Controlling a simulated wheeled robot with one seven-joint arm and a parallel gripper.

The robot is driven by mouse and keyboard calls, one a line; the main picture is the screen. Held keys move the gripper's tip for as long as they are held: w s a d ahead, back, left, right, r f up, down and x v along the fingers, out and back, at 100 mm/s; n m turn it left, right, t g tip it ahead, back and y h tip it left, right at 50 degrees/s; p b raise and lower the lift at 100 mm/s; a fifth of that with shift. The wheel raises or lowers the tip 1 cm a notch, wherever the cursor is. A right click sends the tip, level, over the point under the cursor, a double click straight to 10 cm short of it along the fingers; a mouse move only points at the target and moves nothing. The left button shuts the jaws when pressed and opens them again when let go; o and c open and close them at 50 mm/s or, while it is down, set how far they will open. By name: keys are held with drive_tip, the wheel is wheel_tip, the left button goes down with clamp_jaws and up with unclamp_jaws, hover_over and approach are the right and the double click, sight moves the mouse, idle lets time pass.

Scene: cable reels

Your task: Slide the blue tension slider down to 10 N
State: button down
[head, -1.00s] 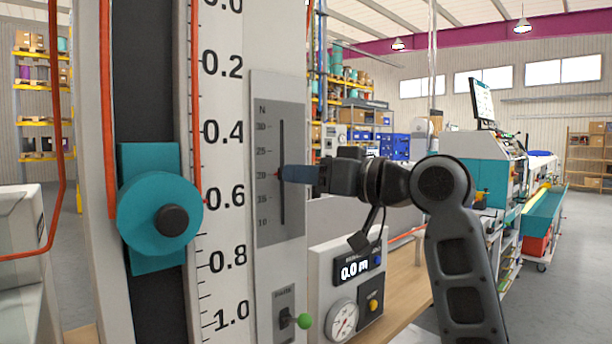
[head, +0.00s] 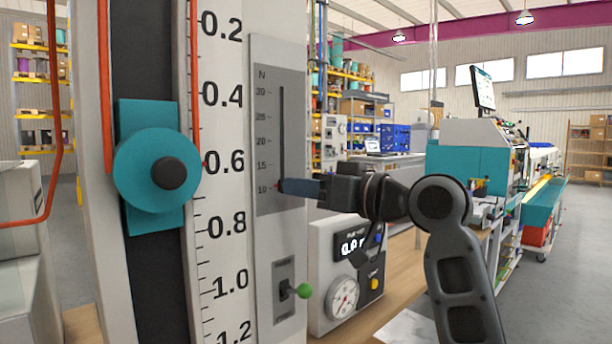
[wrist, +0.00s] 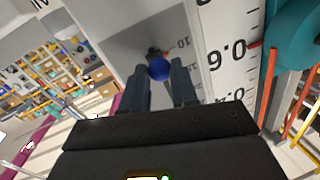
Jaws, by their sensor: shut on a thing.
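The blue tension slider shows in the wrist view as a round blue knob (wrist: 159,69) between my two fingers. My gripper (head: 286,187) is shut on it and hides most of it in the head view. The grey scale plate (head: 270,215) is marked N, from 30 at the top to 10 at the bottom, with a dark vertical slot (head: 282,130). The slider's small red pointer (head: 278,187) stands level with the 10 mark, near the slot's lower end. In the wrist view my gripper (wrist: 161,79) has a finger on each side of the knob.
A box with a dial gauge (head: 342,298) and display stands close under my arm. A teal roller (head: 140,175) sits left of the large ruler (head: 222,250). Open floor lies at the right.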

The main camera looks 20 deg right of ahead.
drive_tip(key=shift+f, duration=0.5)
drive_tip(key=c, duration=0.9)
unclamp_jaws()
drive_tip(key=shift+o, duration=0.2)
drive_tip(key=shift+s+d+r, duration=0.1)
drive_tip(key=v, duration=0.7)
drive_tip(key=shift+s+b, duration=0.25)
drive_tip(key=shift+b, duration=0.2)
drive_tip(key=shift+d, duration=0.15)
